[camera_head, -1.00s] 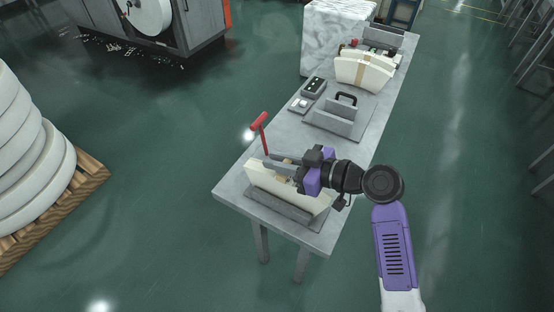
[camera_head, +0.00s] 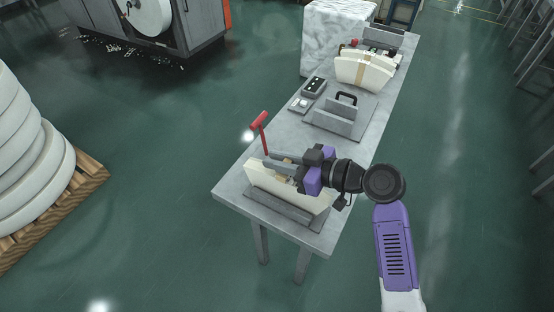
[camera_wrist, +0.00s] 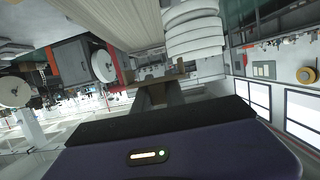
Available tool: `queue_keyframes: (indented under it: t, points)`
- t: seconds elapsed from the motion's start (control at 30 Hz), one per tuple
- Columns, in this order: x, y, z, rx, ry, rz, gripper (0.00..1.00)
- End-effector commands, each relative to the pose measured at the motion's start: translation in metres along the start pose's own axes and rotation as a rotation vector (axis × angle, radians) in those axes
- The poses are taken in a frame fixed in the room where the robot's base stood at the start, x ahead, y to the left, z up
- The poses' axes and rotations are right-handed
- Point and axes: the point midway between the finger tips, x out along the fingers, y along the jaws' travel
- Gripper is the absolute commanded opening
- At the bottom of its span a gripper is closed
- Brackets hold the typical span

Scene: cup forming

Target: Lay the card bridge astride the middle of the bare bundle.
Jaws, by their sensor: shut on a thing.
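The bare bundle (camera_head: 262,178), a cream curved stack, stands on edge in a grey cradle (camera_head: 282,209) at the near end of the table. My gripper (camera_head: 274,162) is over the bundle's top, its dark fingers reaching across from the right. It is shut on the tan card bridge (camera_head: 284,177), which shows at the middle of the bundle's top, partly hidden by the fingers. In the wrist view the brown card bridge (camera_wrist: 150,82) lies across the fingertips, near the cream bundle (camera_wrist: 118,22). Whether the bridge touches the bundle cannot be told.
A red-handled tool (camera_head: 259,122) stands upright just behind the bundle. A grey fixture with a black handle (camera_head: 346,98) and small boxes (camera_head: 314,87) sit mid-table. A banded bundle (camera_head: 364,73) stands farther back. Some tabletop between is clear.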

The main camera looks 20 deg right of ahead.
Motion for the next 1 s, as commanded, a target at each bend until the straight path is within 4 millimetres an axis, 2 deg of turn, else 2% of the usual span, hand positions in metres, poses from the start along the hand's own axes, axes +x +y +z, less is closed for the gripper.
queue_keyframes:
  t: [1.0]
  points:
    - [0.0022, -0.0002, 0.0067, 0.0, 0.0, 0.0, 0.0]
